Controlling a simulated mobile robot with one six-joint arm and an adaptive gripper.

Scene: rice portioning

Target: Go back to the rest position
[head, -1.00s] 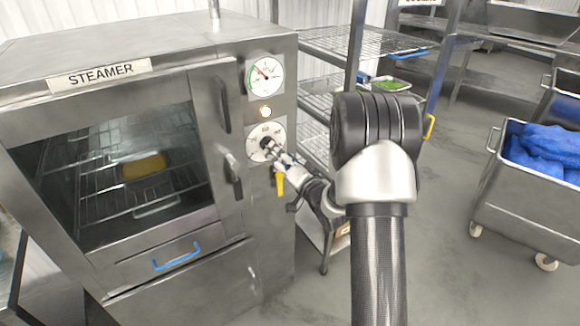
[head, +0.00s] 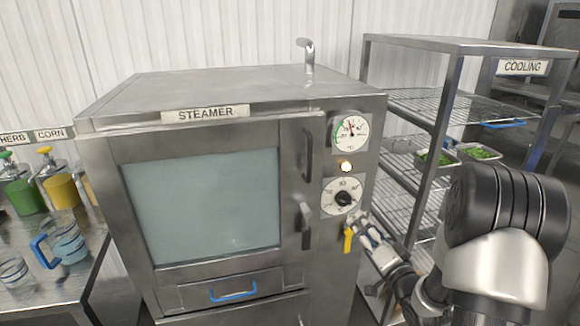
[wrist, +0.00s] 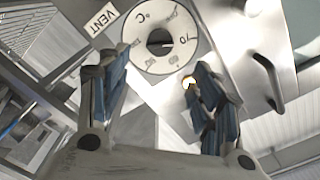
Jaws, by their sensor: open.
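My gripper (head: 362,226) is open and empty in front of the steamer's right-hand control panel, just below the temperature knob (head: 343,199). In the wrist view my gripper (wrist: 160,85) has its blue-padded fingers spread apart, with the knob (wrist: 160,41) beyond them and clear of them. The steamer (head: 225,90) is a steel box with a closed door and a window that looks pale and fogged. The yellow vent handle (head: 348,238) hangs just left of the fingers. A lit indicator lamp (head: 346,167) sits between gauge and knob.
A cooling rack (head: 440,140) with trays of green food stands to the right, close behind my arm. On the left, a counter holds herb and corn dispensers (head: 58,185) and a blue-handled jug (head: 68,243). The steamer's door handle (head: 304,222) sticks out left of my gripper.

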